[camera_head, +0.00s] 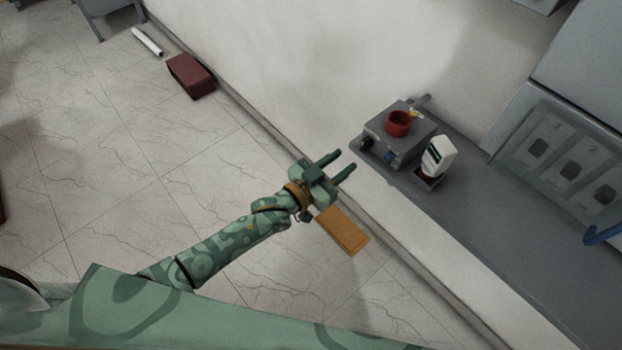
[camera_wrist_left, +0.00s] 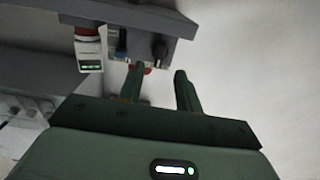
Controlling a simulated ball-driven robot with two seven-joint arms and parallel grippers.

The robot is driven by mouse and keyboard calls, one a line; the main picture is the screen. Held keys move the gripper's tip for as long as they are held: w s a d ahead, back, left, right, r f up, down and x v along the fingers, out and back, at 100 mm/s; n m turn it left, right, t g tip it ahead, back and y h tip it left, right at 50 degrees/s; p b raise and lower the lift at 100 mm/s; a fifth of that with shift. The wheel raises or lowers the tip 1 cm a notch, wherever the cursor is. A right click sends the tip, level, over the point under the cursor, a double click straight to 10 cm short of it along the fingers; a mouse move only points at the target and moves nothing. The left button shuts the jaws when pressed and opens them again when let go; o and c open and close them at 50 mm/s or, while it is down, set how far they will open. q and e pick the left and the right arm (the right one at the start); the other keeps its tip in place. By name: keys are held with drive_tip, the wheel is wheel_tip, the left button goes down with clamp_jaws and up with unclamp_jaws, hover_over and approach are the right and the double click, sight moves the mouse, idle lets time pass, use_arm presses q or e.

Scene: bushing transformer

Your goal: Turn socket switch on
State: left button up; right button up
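A grey box (camera_head: 385,150) sits on the grey ledge and carries a red cup-like part (camera_head: 397,123). Its front has a black knob (camera_head: 366,144) and a blue part (camera_head: 389,156). In the left wrist view the black knob (camera_wrist_left: 159,47) and blue part (camera_wrist_left: 121,42) appear upside down, beyond the fingers. I cannot tell which part is the socket switch. My left gripper (camera_head: 346,160) is open and empty, a little left of and apart from the box's front. Its two fingers also show in the left wrist view (camera_wrist_left: 159,73). My right gripper is not in view.
A white device (camera_head: 439,156) with a dark display stands on the ledge (camera_head: 450,210) right of the box. A grey panel (camera_head: 570,160) and a blue hook-like part (camera_head: 603,235) are farther right. An orange-brown block (camera_head: 341,231) shows below my gripper. A dark red block (camera_head: 190,76) lies on the floor.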

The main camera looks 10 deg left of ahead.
use_arm(q)
drive_tip(key=p+v, duration=0.1)
drive_tip(key=v, duration=0.9)
drive_tip(key=shift+s, duration=0.1)
drive_tip(key=s+a+f+g+y, duration=0.25)
drive_tip(key=a+f, duration=0.25)
drive_tip(key=f, duration=0.3)
drive_tip(key=s+a+f+n+g+y, duration=0.1)
drive_tip(key=s+a+f+g+y, duration=0.2)
drive_tip(key=f, duration=0.6)
drive_tip(key=s+a+f+g+y, duration=0.1)
drive_tip(key=s+a+f+y, duration=0.2)
drive_tip(key=s+a+f, duration=0.4)
drive_tip(key=s+f+n+g+y, duration=0.1)
drive_tip(key=s+f+g, duration=0.2)
drive_tip(key=s, duration=1)
drive_tip(key=s+f+n+g+y, duration=0.1)
drive_tip(key=s+f+g, duration=0.3)
drive_tip(key=s+f, duration=0.4)
drive_tip(key=s, duration=0.6)
drive_tip(key=shift+a+f+n, duration=0.2)
drive_tip(key=shift+f+n, duration=0.15)
drive_tip(key=shift+n, duration=0.05)
